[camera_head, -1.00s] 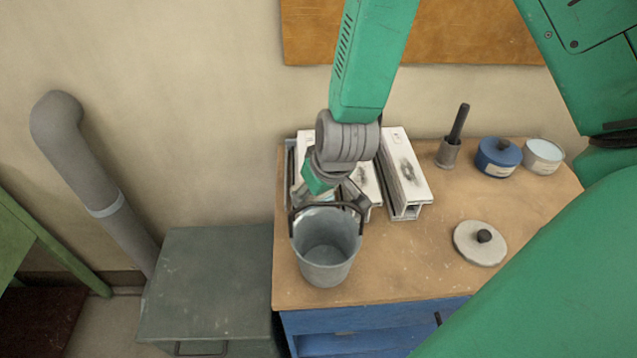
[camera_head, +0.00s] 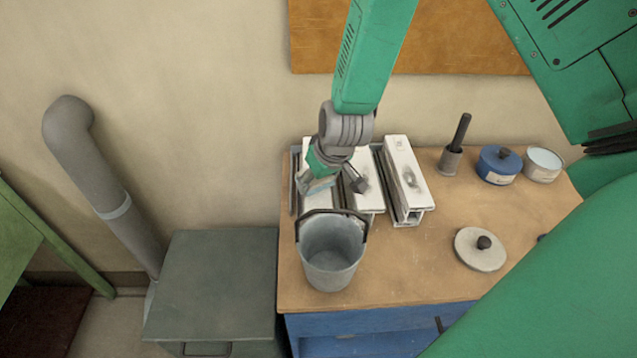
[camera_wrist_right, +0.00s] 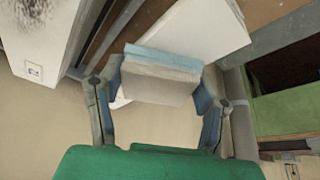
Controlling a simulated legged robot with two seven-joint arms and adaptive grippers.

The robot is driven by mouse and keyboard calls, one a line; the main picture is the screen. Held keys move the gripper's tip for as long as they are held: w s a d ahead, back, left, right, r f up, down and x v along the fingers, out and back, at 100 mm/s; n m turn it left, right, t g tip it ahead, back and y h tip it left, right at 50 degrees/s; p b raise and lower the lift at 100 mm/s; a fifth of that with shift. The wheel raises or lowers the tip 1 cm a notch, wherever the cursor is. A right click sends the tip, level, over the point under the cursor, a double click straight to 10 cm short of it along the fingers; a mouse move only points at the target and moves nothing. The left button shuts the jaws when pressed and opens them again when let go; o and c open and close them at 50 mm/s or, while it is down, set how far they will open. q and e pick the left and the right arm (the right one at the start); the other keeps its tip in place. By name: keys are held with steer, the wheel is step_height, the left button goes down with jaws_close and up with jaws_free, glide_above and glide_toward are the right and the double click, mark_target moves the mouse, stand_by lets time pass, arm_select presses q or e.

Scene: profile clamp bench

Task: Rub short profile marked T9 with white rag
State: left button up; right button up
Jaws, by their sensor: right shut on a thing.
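My right gripper (camera_head: 330,184) is shut on a pale folded pad (camera_wrist_right: 160,78), which looks like the white rag; its upper layer appears light blue. A second white profile (camera_head: 408,178) lies to the right, with a dark smudge and a small label on top. The label is too small to read, so I cannot tell which profile is T9. My left gripper is not in view.
A grey bucket (camera_head: 331,262) with a raised dark handle stands in front of the gripper. A round lid (camera_head: 480,250), a blue pot (camera_head: 498,166), a light tin (camera_head: 543,164) and a cup with a dark handle (camera_head: 451,160) are to the right.

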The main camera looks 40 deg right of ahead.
steer(key=shift+w+d, duration=0.55)
steer(key=shift+w, duration=0.05)
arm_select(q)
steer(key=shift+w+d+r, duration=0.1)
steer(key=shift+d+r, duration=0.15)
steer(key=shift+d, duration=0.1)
arm_select(e)
steer(key=shift+d+f, duration=0.1)
steer(key=shift+d, duration=0.15)
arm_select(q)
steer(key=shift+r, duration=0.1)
arm_select(e)
steer(key=shift+a+r+p, duration=0.1)
steer(key=shift+r+p, duration=0.25)
steer(key=shift+p, duration=0.1)
arm_select(q)
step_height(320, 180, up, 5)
steer(key=p, duration=0.4)
steer(key=shift+p, duration=0.3)
arm_select(e)
step_height(320, 180, up, 5)
steer(key=shift+r, duration=0.2)
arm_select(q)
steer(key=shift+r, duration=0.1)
arm_select(e)
steer(key=shift+w+r, duration=0.1)
